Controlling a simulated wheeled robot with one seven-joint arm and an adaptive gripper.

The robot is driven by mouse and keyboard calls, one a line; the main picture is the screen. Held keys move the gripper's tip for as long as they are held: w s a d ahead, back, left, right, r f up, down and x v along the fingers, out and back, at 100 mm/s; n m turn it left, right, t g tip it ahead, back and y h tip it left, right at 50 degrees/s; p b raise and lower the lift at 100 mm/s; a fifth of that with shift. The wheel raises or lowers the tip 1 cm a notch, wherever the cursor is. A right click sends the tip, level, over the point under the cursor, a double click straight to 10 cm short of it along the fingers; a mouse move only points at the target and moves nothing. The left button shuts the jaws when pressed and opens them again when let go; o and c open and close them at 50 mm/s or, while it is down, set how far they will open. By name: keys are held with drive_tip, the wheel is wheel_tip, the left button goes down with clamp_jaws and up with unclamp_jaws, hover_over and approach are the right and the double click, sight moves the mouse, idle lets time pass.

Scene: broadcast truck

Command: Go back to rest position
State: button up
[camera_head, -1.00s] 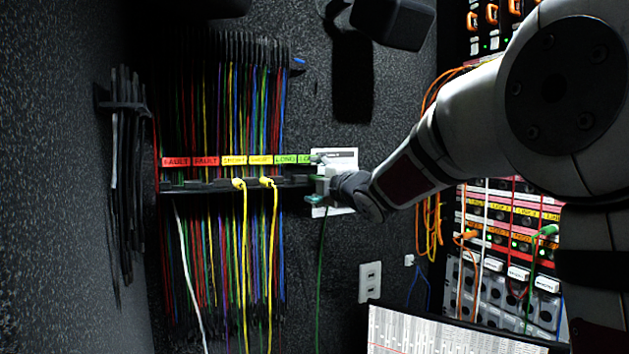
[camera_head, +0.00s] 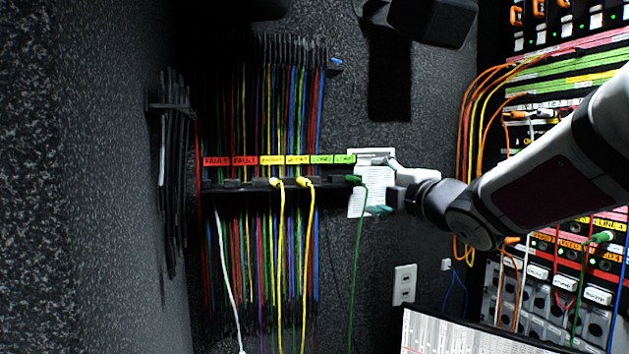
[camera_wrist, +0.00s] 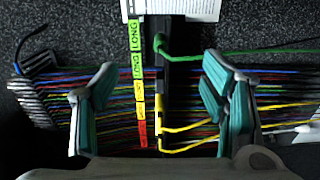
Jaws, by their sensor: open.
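My gripper (camera_head: 385,188) is open and empty, a little to the right of the cable rack's right end. In the wrist view my gripper (camera_wrist: 158,105) has its two teal-padded fingers wide apart, with the rack bar (camera_wrist: 168,72) showing between them. A green cable (camera_head: 354,181) hangs from the bar's right end, under the green labels; it also shows in the wrist view (camera_wrist: 190,55). The fingers are apart from this cable.
Two yellow cables (camera_head: 307,183) hang from the black cable rack (camera_head: 240,184). A white sheet (camera_head: 372,160) is on the wall behind my gripper. A patch panel with orange cables (camera_head: 480,110) stands right. A screen (camera_head: 450,335) is at the bottom.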

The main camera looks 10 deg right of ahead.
drive_tip(key=s+d+f+m+g+h, duration=0.2)
drive_tip(key=s+f+m+g+h, duration=0.1)
drive_tip(key=s+f+m, duration=0.3)
drive_tip(key=s+d+f+m+g+h, duration=0.2)
drive_tip(key=s+f+m+g, duration=0.1)
drive_tip(key=s+m, duration=0.5)
drive_tip(key=s+a+f+m+g, duration=0.3)
drive_tip(key=s+f, duration=0.2)
drive_tip(key=s, duration=0.4)
drive_tip(key=s+a+f+m+g+y, duration=0.1)
drive_tip(key=s+a+f+m+g, duration=0.2)
drive_tip(key=s+f, duration=0.3)
drive_tip(key=s, duration=0.4)
drive_tip(key=shift+s+y, duration=0.2)
drive_tip(key=shift+y, duration=0.1)
